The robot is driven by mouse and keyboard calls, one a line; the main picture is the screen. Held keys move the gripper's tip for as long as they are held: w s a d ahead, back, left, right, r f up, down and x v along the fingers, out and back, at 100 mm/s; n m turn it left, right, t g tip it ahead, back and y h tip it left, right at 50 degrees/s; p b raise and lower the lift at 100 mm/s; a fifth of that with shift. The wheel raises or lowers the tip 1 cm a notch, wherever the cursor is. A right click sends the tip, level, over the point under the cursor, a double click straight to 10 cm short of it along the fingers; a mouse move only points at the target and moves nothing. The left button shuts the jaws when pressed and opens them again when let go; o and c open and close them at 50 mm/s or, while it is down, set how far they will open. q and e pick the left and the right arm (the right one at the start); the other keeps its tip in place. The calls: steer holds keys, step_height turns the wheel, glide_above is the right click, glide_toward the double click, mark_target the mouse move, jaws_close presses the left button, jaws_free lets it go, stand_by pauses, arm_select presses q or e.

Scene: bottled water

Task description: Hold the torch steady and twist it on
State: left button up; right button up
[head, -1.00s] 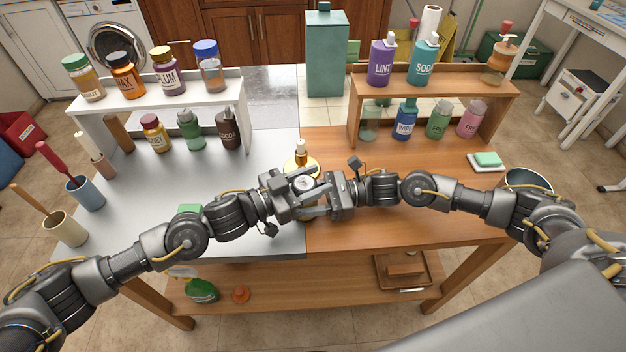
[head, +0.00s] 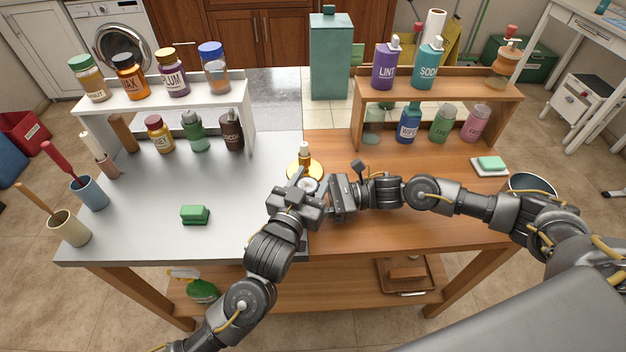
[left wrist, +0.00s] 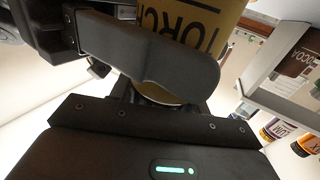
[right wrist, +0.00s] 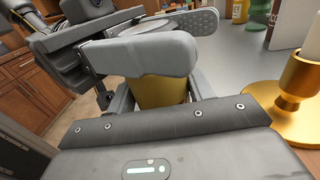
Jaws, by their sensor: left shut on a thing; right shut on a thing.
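The torch (head: 309,185) stands between my two grippers near the table's front middle; from the head only its pale round top shows. My left gripper (head: 307,187) is shut on it, coming from the front left. My right gripper (head: 326,197) is shut on it from the right. In the left wrist view the yellow torch body (left wrist: 198,22) shows dark "TORCH" lettering, partly behind a finger. In the right wrist view the yellow body (right wrist: 160,91) is behind my finger, with the pale round top above. I cannot tell whether it is lit.
A gold candle holder (head: 291,171) stands just behind the grippers, close to them; it fills the right side of the right wrist view (right wrist: 296,90). A green sponge (head: 195,214) lies front left. Bottle shelves (head: 85,122) (head: 440,94) stand at the back. The front right is clear.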

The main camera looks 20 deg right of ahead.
arm_select(q)
steer(key=shift+r+n+t+y, duration=0.1)
steer(key=shift+n+t+y, duration=0.5)
steer(key=shift+y, duration=0.2)
steer(key=o, duration=1)
steer(key=shift+a, duration=0.1)
steer(key=v, duration=1.2)
